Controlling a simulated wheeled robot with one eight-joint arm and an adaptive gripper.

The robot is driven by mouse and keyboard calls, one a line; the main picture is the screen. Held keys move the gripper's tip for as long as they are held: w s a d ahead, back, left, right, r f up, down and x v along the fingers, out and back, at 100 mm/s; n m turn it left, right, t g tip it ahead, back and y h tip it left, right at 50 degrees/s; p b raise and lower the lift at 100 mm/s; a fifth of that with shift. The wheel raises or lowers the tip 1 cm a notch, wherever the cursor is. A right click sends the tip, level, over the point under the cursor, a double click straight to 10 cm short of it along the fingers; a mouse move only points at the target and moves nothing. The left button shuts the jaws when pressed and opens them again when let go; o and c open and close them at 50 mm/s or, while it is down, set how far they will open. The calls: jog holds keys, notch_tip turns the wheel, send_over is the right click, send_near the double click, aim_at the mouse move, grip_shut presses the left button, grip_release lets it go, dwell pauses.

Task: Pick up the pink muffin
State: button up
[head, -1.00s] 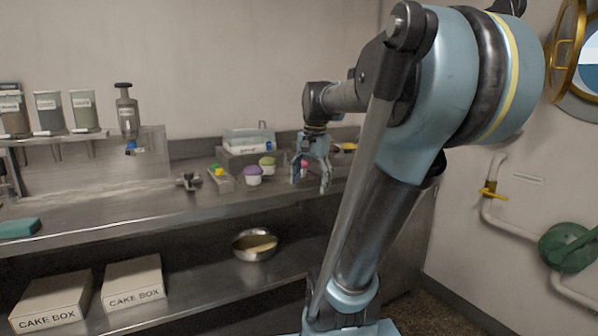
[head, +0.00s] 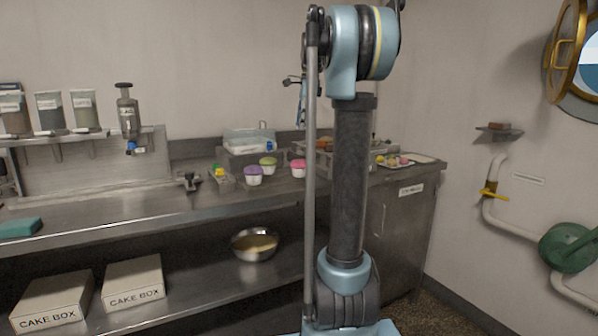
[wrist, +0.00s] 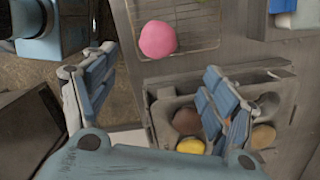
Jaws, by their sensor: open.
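The pink muffin (head: 298,168), a pink top on a pale cup, stands upright on the steel counter (head: 215,207) in the head view, left of my upright arm link. My gripper (head: 302,112) is raised above the counter, apart from the muffin and partly hidden by my arm. In the wrist view my gripper (wrist: 157,65) has its two fingers spread wide with nothing held between them. A round pink thing (wrist: 157,39) lies beyond the fingertips there, by a wire rack; I cannot tell whether it is the same muffin.
A purple-topped muffin (head: 253,175) and a green-topped muffin (head: 268,163) stand left of the pink one. A tray with small colored items (head: 397,161) is at the right. A grey carton (wrist: 168,85) holds rounded items below my right finger.

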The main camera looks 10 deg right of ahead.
send_near(300, 166)
jog(key=w+f, duration=0.2)
jog(key=f, duration=0.1)
jog(key=w+f, duration=0.1)
jog(key=f, duration=0.1)
jog(key=shift+w+a, duration=0.2)
jog(key=shift+a+f, duration=0.15)
jog(key=shift+f, duration=2.75)
jog(key=c, duration=0.9)
